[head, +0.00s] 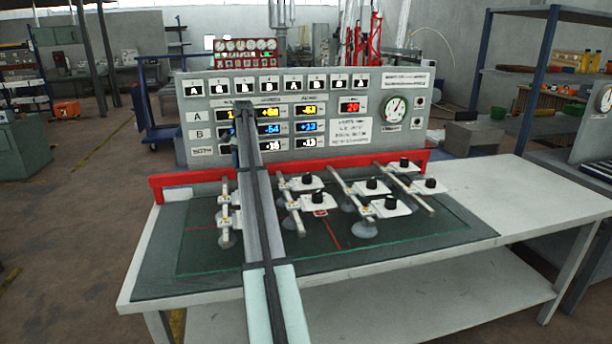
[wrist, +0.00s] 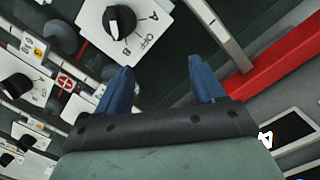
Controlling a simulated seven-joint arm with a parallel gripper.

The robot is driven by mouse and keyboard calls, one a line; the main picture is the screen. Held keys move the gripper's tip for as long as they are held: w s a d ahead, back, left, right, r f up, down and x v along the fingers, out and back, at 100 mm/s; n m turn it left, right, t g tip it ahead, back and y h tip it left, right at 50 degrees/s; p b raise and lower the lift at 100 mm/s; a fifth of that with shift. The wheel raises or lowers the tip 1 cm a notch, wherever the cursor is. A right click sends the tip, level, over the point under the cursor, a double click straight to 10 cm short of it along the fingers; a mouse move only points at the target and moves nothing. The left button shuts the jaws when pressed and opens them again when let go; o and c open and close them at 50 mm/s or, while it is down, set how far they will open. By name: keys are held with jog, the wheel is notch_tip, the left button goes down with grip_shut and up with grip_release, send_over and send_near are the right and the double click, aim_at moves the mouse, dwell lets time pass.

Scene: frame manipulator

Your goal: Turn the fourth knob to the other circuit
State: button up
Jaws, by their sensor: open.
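Several black knobs on white plates stand on the bars of the frame, such as one near the middle (head: 306,178) and one at the front (head: 390,202). I cannot tell which is the fourth; my arm hides part of the row. In the wrist view a black knob (wrist: 120,20) with a white mark sits on a plate lettered A, OFF and B. A second knob (wrist: 16,86) is at the left edge. My gripper (wrist: 162,85) has its blue fingers apart, with nothing between them. The near knob is beyond the left finger, apart from it.
A grey panel (head: 450,90) with lettered windows, number displays and a round gauge (head: 395,107) stands behind the frame. A red beam (head: 180,178) runs along its foot. Metal bars (head: 345,182) and suction-like pads crowd the glass plate. The white table's right side (head: 530,195) is clear.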

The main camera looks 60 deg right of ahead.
aim_at(307, 178)
jog(key=s+d+r+m, duration=0.1)
jog(key=s+d+r, duration=0.2)
jog(key=s+d, duration=0.25)
jog(key=s+d+r+m+h, duration=0.1)
jog(key=s+d+r, duration=0.1)
jog(key=s+d, duration=0.3)
jog(key=s+d+r+m, duration=0.1)
jog(key=s+d+r, duration=0.25)
jog(key=s, duration=0.35)
jog(key=f, duration=1.4)
jog(key=shift+s+d, duration=0.25)
jog(key=shift+c, duration=0.2)
jog(key=c, duration=1)
